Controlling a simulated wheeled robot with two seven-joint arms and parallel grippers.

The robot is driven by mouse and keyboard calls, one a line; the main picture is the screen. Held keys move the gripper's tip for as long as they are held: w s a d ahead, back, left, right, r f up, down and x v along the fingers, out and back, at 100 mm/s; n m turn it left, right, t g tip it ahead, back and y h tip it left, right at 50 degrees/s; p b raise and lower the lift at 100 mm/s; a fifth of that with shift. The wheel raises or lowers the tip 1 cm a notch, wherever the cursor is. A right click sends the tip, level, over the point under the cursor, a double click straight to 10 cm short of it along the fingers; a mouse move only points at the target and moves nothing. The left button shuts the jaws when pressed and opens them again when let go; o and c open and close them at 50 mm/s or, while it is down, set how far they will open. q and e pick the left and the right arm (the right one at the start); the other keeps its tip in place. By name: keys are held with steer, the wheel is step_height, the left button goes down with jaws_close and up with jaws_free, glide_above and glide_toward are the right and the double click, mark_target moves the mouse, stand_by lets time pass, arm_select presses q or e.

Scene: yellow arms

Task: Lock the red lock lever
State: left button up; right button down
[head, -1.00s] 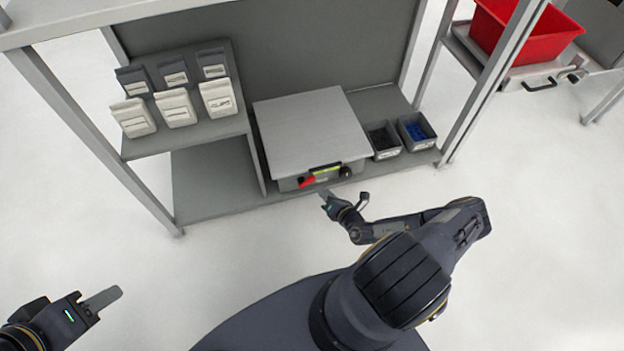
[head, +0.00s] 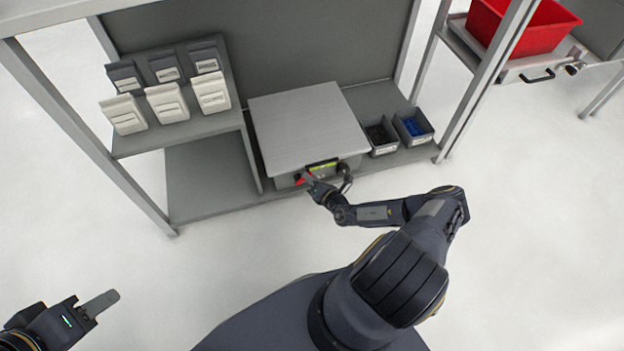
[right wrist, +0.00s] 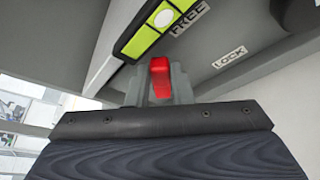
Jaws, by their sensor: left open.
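The red lock lever (right wrist: 160,78) stands at the middle of the right wrist view, just past my right gripper's dark body. In the head view a small part of the lever (head: 299,181) shows on the front of a grey flat-topped box (head: 308,130). My right gripper (head: 313,182) is at the box front beside the lever. Grey parts flank the lever in the right wrist view, but whether the jaws touch or hold it cannot be told. FREE (right wrist: 190,20) and LOCK (right wrist: 229,58) labels show on the panel. My left gripper (head: 102,303) is open and empty at lower left.
The box sits on a grey shelf unit, with a green-yellow panel (head: 322,165) on its front. Small bins (head: 412,128) stand to its right. White and dark containers (head: 168,103) sit on a raised shelf at left. A red crate (head: 525,25) is farther right. The front floor is clear.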

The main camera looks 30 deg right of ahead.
step_height(320, 180, down, 8)
steer(key=m+t+b, duration=0.6)
steer(key=m+b, duration=0.5)
steer(key=m, duration=0.6)
steer(key=shift+a, duration=0.1)
stand_by(0.7)
steer(key=c, duration=1.6)
jaws_free()
steer(key=shift+o, duration=0.2)
steer(key=shift+s, duration=0.1)
steer(key=r+p+v, duration=0.2)
steer(key=p+v, duration=0.1)
steer(key=v, duration=1.3)
steer(key=shift+s+r, duration=0.2)
steer(key=shift+s, duration=0.4)
